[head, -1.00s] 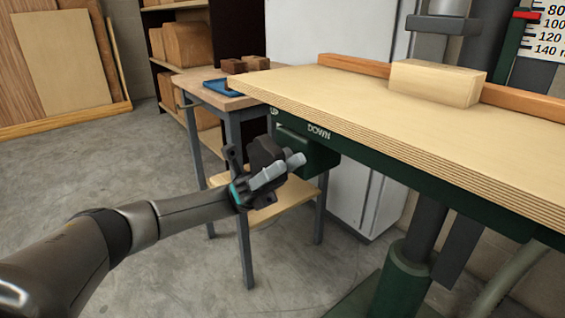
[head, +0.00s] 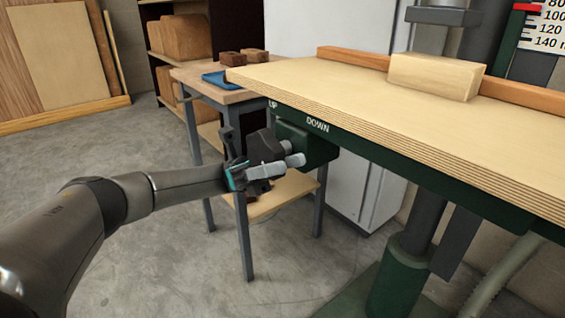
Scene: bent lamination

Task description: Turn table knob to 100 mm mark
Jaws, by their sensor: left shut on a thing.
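The table (head: 400,95) is a pale plywood top on a green frame marked UP and DOWN at its front left. A green housing (head: 318,150) hangs under that edge. A dark many-sided knob (head: 265,146) sits at the left side of the housing, mostly hidden by my gripper. My left gripper (head: 285,165) is shut on the knob, with its pale fingers across the near side. The scale (head: 540,35) at the upper right has a red pointer (head: 525,7) between the 80 and 100 labels; the exact reading is unclear. My right gripper is not in view.
A pale wood block (head: 436,76) rests on the table by an orange fence (head: 352,58). A side bench (head: 205,75) with a blue tray (head: 217,82) stands behind my gripper. A green column (head: 400,280) stands under the table. The floor at the left is clear.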

